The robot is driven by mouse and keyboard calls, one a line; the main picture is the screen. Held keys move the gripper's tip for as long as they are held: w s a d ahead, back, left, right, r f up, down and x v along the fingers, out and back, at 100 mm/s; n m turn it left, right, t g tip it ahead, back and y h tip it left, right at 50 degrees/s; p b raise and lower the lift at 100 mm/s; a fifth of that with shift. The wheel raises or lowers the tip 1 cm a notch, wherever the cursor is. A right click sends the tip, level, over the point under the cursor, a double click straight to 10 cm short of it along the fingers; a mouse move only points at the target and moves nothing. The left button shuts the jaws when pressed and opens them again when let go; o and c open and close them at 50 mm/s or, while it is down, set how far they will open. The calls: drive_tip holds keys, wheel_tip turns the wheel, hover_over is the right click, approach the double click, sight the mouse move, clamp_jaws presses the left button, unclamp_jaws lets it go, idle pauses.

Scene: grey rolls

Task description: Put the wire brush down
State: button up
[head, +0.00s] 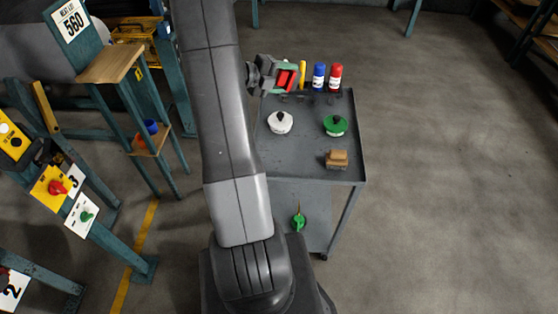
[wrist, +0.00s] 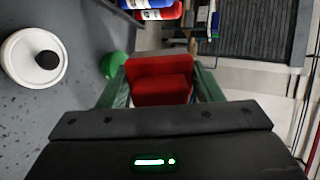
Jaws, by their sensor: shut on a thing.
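My gripper (head: 285,76) is over the far left part of the grey cart top (head: 296,160). It is shut on a red block-shaped thing, which I take to be the wire brush (head: 286,78); no bristles can be made out. In the wrist view the red wire brush (wrist: 160,82) sits between the green fingers of my gripper (wrist: 160,75). Its underside is hidden, and I cannot tell how high above the cart it is.
On the cart stand a white round container (head: 280,123), a green one (head: 335,126), a brown block (head: 337,159), and a blue (head: 319,77), a red (head: 336,78) and a yellow (head: 302,74) item. The cart's middle is bare. A green can (head: 298,221) is on the lower shelf.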

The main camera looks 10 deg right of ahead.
drive_tip(key=s+d+f+m+g+y, duration=0.25)
drive_tip(key=s+m+g+y, duration=0.3)
drive_tip(key=m, duration=0.45)
drive_tip(key=s+d+f+m+g+y, duration=0.1)
drive_tip(key=s+d+m+g+y, duration=0.35)
drive_tip(key=m+y, duration=0.4)
drive_tip(key=s+a+f+m+t, duration=0.1)
drive_tip(key=a+m+t, duration=0.2)
drive_tip(key=m, duration=0.9)
drive_tip(key=s+a+f+m+t, duration=0.2)
drive_tip(key=a+m+t, duration=0.1)
drive_tip(key=a+m, duration=0.5)
drive_tip(key=shift+s+a+f+m+h+b, duration=0.3)
drive_tip(key=shift+m+h+b, duration=0.15)
drive_tip(key=shift+m, duration=1.4)
drive_tip(key=shift+f, duration=0.1)
drive_tip(key=shift+f, duration=4.7)
